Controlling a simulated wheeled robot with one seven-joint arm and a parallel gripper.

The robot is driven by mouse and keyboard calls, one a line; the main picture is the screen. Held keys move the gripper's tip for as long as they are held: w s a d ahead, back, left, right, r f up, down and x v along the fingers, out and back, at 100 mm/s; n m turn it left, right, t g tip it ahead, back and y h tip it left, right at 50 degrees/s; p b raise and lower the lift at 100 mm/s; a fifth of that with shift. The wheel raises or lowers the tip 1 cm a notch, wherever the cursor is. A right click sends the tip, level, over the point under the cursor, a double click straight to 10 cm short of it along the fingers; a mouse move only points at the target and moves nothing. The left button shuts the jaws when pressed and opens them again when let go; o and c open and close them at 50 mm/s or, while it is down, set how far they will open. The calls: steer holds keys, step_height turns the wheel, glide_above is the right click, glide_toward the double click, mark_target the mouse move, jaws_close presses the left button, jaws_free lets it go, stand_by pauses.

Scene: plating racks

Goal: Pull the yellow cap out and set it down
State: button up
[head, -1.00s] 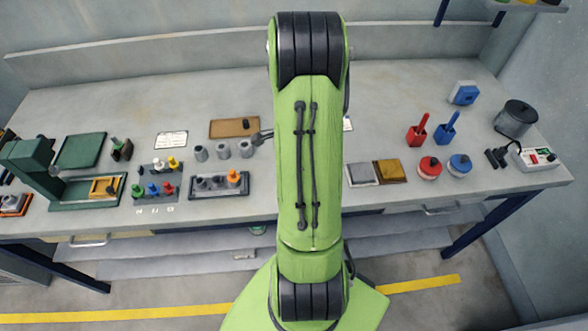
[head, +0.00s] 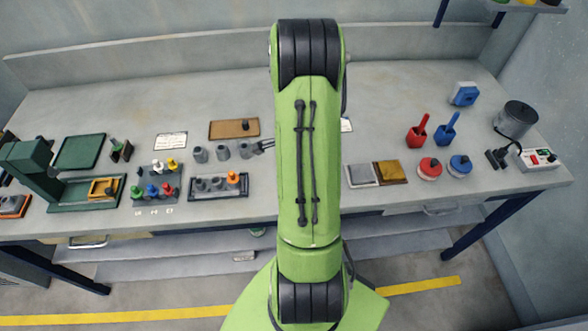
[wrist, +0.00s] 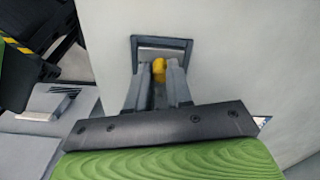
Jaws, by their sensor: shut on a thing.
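In the wrist view, my gripper (wrist: 158,75) is shut on the yellow cap (wrist: 159,66), whose rounded yellow end shows between the fingertips. Beyond the cap is a dark-rimmed rectangular recess or frame (wrist: 186,42) with a grey inside, set in a pale surface. I cannot tell whether the cap still touches it. In the head view my green arm hides the held cap and most of the gripper.
A rack (head: 142,198) with several coloured pieces, one yellow-topped (head: 172,163), stands on the left. A grey tray (head: 205,194) with an orange-topped piece (head: 233,177) is beside it. Red (head: 429,169) and blue (head: 460,166) round containers stand right. The bench back is largely clear.

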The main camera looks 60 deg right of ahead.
jaws_close()
steer(key=shift+r+p, duration=1.5)
steer(key=shift+r, duration=0.6)
